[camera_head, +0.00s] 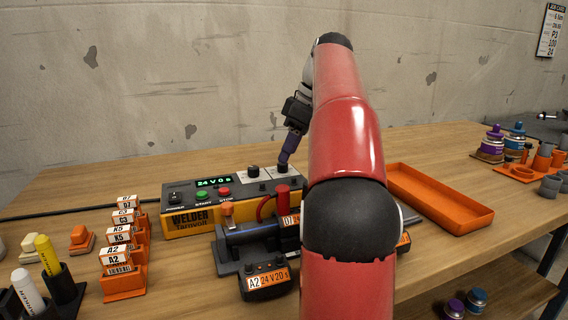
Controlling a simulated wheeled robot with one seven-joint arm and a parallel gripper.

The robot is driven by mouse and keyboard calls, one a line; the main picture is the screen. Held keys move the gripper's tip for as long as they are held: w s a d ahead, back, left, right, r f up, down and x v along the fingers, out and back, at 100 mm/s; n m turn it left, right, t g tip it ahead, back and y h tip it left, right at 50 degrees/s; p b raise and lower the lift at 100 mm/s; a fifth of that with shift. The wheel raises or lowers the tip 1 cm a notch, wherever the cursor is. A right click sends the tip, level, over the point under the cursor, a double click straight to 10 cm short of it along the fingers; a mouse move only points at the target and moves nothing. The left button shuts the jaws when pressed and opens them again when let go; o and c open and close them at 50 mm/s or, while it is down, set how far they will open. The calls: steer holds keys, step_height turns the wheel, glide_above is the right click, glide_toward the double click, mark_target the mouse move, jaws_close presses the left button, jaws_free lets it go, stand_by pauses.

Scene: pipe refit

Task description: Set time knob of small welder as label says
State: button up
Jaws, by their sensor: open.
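The small yellow and grey welder (190,222) stands on the bench with a green display reading "24 V 0 s". One black knob (253,171) sits on a pale plate on its top. A second pale plate to the right lies under my gripper (283,160). My gripper points down there, its purple fingers seen edge-on and open. A knob between the fingers is mostly hidden, and I cannot tell whether they touch it. A label (268,280) reading "A2 24 V 20 s" is on the dark fixture in front of the welder.
Orange label stands (124,282) and marker pens (48,256) are at left. An empty orange tray (440,197) lies right of my red arm, which hides part of the bench. Purple and blue bottles (494,141) stand at far right. A job card (549,30) hangs on the wall.

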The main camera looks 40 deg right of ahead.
mark_target(283, 167)
steer(key=shift+b+x, duration=0.35)
steer(key=shift+x, duration=1.15)
jaws_close()
